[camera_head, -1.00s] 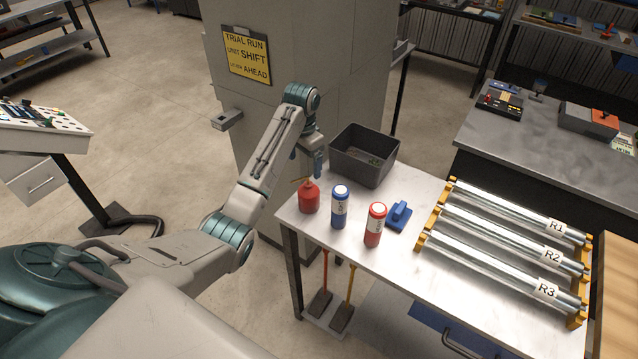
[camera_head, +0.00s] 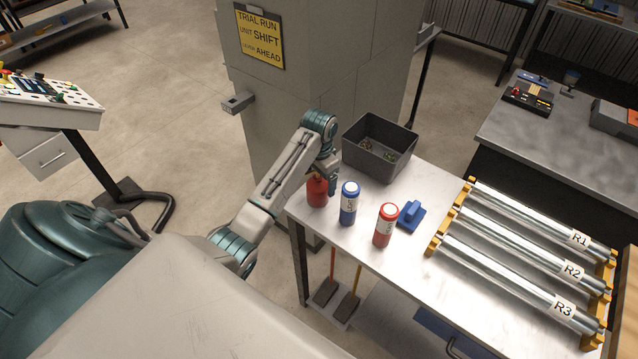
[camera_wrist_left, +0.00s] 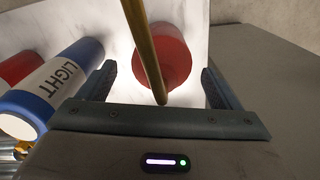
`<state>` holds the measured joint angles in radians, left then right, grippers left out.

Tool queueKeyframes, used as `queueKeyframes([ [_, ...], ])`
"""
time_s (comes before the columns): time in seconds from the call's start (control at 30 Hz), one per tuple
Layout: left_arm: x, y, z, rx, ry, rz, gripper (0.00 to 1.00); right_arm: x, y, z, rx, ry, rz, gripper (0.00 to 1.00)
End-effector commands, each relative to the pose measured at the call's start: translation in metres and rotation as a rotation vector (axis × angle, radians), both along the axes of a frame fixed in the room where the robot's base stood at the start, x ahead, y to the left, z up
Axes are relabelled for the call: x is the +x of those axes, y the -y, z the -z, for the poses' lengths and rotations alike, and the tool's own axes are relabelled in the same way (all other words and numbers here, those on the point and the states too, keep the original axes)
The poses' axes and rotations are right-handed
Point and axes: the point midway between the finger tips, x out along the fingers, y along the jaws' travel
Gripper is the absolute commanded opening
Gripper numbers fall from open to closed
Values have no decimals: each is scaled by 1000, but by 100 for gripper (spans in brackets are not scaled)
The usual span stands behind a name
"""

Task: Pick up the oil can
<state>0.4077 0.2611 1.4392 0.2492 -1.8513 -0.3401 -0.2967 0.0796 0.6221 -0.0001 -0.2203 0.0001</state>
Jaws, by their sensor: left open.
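The red oil can (camera_head: 317,191) stands upright at the near left corner of the metal table (camera_head: 400,263). My left gripper (camera_head: 327,182) is right above and beside it, covering part of its top. In the left wrist view the red can body (camera_wrist_left: 163,62) lies between the two open fingers of my left gripper (camera_wrist_left: 160,88), with its brass spout (camera_wrist_left: 146,50) running toward the palm. The fingers look apart from the can. My right gripper is not in view.
A blue bottle (camera_head: 348,204) stands close to the can's right; its label reads LIGHT in the wrist view. A red bottle (camera_head: 386,225), a blue block-like tool (camera_head: 411,214) and a dark bin (camera_head: 379,147) are nearby. Steel rollers (camera_head: 520,262) fill the table's right side.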

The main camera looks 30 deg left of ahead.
Motion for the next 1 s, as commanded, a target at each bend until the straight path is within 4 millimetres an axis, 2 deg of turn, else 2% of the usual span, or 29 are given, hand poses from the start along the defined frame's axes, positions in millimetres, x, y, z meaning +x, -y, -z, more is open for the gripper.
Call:
queueKeyframes([
  [0.27,-3,1,5,0,1,1,86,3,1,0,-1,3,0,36],
  [0.6,-2,1,4,1,1,1,24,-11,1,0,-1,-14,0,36],
  [0.87,-1,0,3,1,0,0,24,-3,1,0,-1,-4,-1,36],
  [1.0,3,-2,-4,2,2,-1,24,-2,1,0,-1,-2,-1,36],
])
